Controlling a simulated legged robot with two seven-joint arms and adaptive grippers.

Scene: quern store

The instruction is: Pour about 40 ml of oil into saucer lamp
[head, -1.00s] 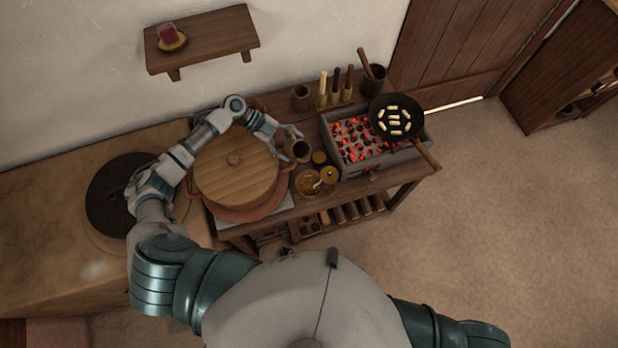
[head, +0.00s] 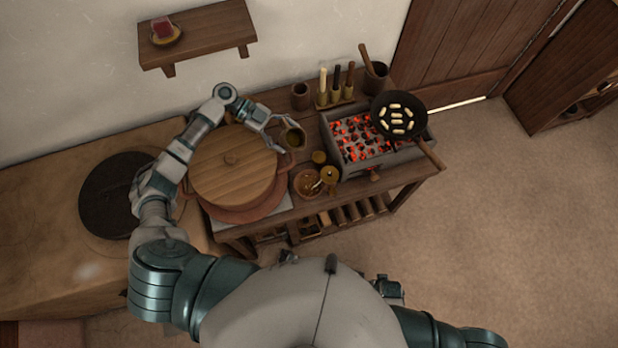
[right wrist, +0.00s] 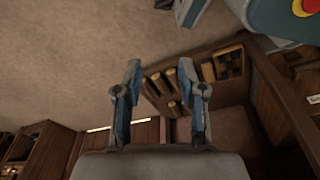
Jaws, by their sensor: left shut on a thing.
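My left gripper (head: 277,135) is shut on a small brown jug (head: 293,139), near the right edge of the large wooden lid. The jug appears raised off the bench, with its dark mouth facing up toward the camera; its exact tilt and contents are unclear. A shallow reddish-brown saucer (head: 306,185), which looks like the saucer lamp, sits at the bench's front, below the jug in the picture. I cannot see any oil stream. My right gripper (right wrist: 160,85) is open and empty in the right wrist view, with floor and shelving beyond it.
A round wooden lid (head: 233,170) covers a wide clay vessel. A glowing charcoal brazier (head: 350,150) with a black pan (head: 398,128) stands further right. Open floor lies right of the bench.

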